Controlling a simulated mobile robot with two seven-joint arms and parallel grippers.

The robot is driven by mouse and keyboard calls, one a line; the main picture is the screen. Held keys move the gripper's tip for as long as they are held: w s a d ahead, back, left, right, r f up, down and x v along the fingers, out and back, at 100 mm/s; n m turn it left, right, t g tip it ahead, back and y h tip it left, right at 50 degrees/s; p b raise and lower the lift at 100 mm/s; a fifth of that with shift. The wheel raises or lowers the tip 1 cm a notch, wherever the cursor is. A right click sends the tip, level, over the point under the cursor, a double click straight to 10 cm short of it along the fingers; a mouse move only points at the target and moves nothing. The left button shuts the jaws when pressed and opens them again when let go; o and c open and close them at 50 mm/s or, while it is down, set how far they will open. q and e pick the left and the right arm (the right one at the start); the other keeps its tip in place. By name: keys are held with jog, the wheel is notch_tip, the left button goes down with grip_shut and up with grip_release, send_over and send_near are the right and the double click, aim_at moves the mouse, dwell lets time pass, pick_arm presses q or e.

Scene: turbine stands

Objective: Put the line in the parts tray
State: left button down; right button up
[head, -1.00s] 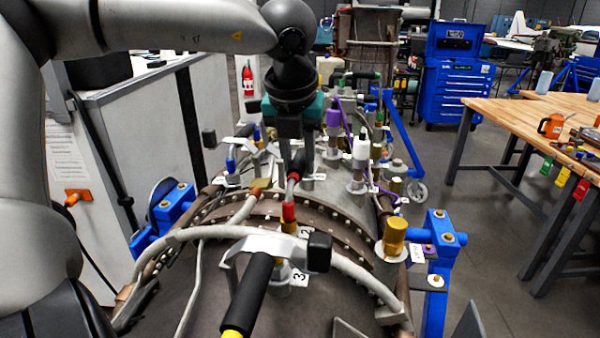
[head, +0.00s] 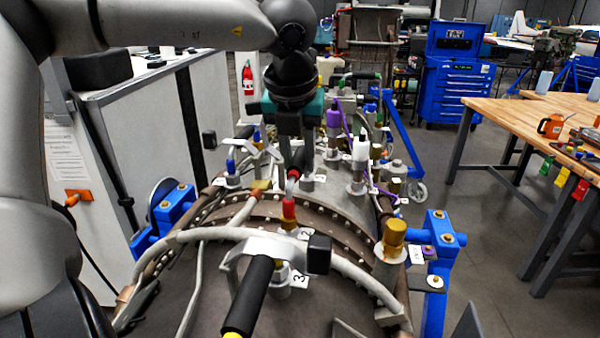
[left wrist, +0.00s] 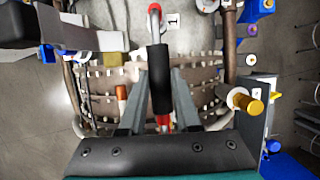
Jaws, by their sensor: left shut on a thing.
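My left gripper (head: 297,143) points down over the top of the brown turbine casing (head: 225,285). It is shut on the black sleeve of a line (head: 297,160). The line has grey bent ends with red fittings; its near red end (head: 289,209) hangs at a brass port beside a "2" label, and I cannot tell whether they touch. In the left wrist view the black sleeve (left wrist: 160,78) lies between the fingers, with red showing above and below. No parts tray can be made out. My right gripper is not in view.
Another black-sleeved line (head: 249,297) with a yellow end is close in front. A brass-capped port (head: 394,238) and blue stand brackets (head: 436,240) stand on the right. A wooden workbench (head: 500,117) is at right, with open floor before it.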

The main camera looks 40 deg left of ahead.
pick_arm(q)
jog(key=shift+r, duration=0.35)
jog(key=shift+r+p, duration=0.4)
jog(key=shift+r, duration=0.5)
